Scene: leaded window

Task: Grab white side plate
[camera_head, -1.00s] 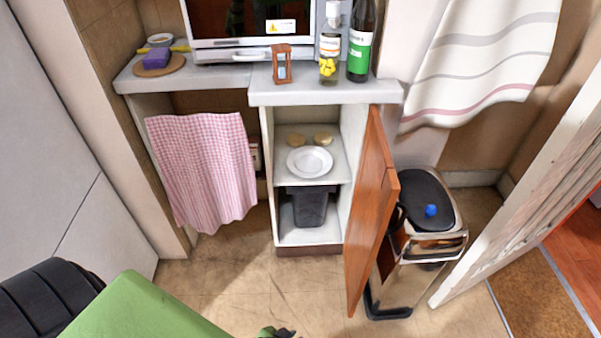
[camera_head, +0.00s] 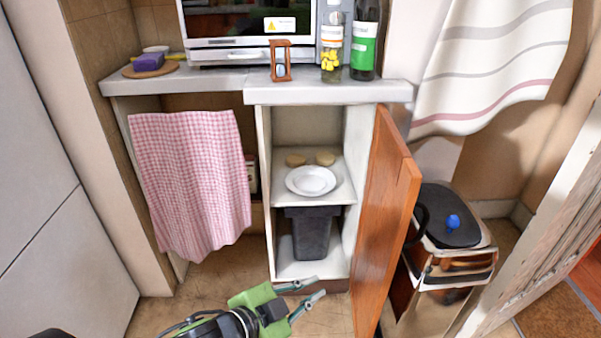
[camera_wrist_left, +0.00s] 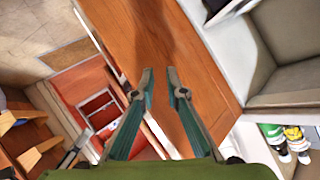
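The white side plate (camera_head: 311,181) lies on the middle shelf (camera_head: 340,190) of an open cupboard in the head view. My left gripper (camera_head: 320,287) is open and empty, low in front of the cupboard and below the plate, apart from it. In the left wrist view, my left gripper's fingertips (camera_wrist_left: 160,72) are apart with nothing between them, in front of the wooden door (camera_wrist_left: 195,60). I cannot make out the plate there. My right gripper is not in view.
The open cupboard door (camera_head: 385,210) stands just right of the opening. Two round tan items (camera_head: 326,157) lie behind the plate. A dark bin (camera_head: 311,235) is below the shelf.

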